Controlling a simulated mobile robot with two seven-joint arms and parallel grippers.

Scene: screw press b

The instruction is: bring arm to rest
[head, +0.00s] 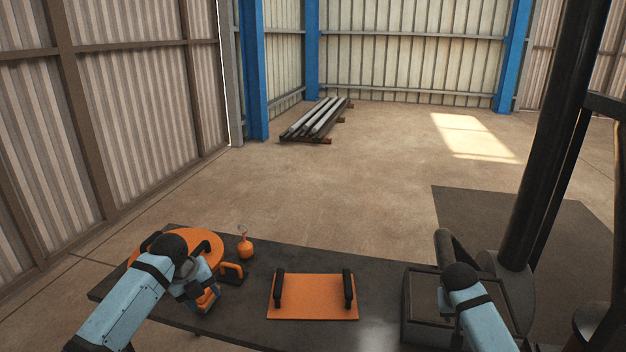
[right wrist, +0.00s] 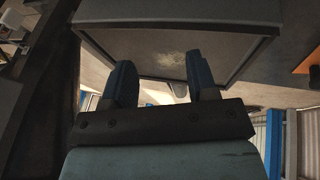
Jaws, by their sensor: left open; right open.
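My left arm (head: 125,305) reaches over the left part of the dark table. Its gripper (head: 205,292) points down beside a small orange piece with a black handle (head: 232,271); the fingertips are partly hidden, with orange showing around them. My right arm (head: 483,315) reaches over a dark, shallow open box (head: 412,330) on the right. In the right wrist view my right gripper (right wrist: 160,80) has its two blue fingers spread apart with nothing between them. The dark rim of the box (right wrist: 240,55) shows beyond the fingers.
A round orange lid (head: 208,240) with black handles lies at the table's left. A small orange oil can (head: 245,248) stands nearby. An orange plate (head: 312,300) with two black handles lies mid-table. A thick black column (head: 550,140) rises at the right.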

